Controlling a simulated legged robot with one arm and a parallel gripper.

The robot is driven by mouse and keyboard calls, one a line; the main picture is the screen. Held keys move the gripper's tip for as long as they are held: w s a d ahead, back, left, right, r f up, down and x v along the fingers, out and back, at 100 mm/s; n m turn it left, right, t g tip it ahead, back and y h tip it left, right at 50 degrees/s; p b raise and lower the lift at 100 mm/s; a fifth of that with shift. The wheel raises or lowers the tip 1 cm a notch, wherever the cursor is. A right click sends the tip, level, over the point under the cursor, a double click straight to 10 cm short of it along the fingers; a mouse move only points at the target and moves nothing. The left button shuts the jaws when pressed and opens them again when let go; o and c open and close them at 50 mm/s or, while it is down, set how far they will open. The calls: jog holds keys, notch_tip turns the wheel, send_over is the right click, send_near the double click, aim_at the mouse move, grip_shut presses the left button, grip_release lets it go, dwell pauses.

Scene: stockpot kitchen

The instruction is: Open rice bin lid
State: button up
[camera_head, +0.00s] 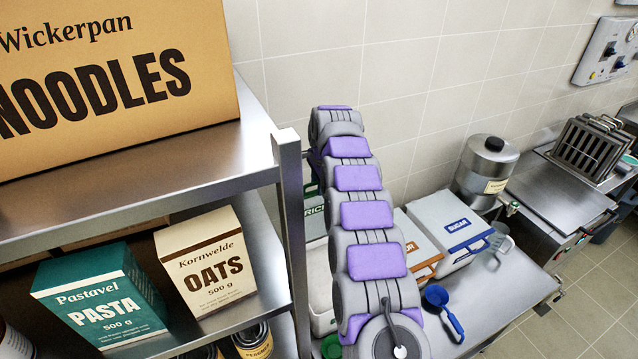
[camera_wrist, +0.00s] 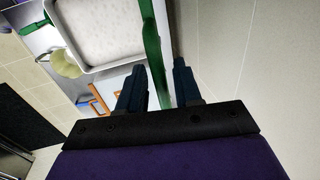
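The rice bin is a white box (camera_head: 319,282) on the counter in the head view, partly hidden by my arm. Its lid (camera_head: 313,211), with a green-lettered label, stands raised behind the bin. In the wrist view the bin (camera_wrist: 62,18) is open at upper left, with pale, speckled contents showing. The green-edged lid (camera_wrist: 153,50) appears edge-on as a long strip. My gripper (camera_wrist: 158,86) has its two dark fingers apart, with this strip running between them. A narrow gap shows on the right finger's side. The head view hides my gripper.
A blue scoop (camera_head: 443,308) lies in front. A metal shelf post (camera_head: 293,240) stands close on the left. The tiled wall (camera_wrist: 250,60) is close by at right in the wrist view.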

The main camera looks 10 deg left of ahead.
jog(key=p+v, duration=0.3)
jog(key=v, duration=1.4)
jog(key=shift+w+p, duration=0.15)
jog(key=shift+p, duration=0.2)
jog(key=shift+a+r, duration=0.1)
jog(key=s+d+f+n+g+b, duration=0.1)
jog(key=s+d+f+n+b, duration=0.2)
jog(key=s+d+b, duration=0.45)
jog(key=s+d+f+n+g+b, duration=0.1)
jog(key=s+d+f+n+b, duration=0.25)
jog(key=s+d, duration=0.7)
jog(key=s+d+f+n+b, duration=0.1)
jog(key=s+d+f+b, duration=0.1)
jog(key=s+f, duration=0.4)
jog(key=s+d+f+n+g+h+b, duration=0.1)
jog(key=s+f+b, duration=0.4)
jog(key=s, duration=1.2)
jog(key=s+d+f+n+b, duration=0.2)
jog(key=s+f, duration=0.6)
jog(key=s, duration=0.4)
jog(key=shift+d+f+n+g+b, duration=0.35)
jog(key=shift+d+g+b, duration=0.1)
jog(key=shift+b, duration=0.35)
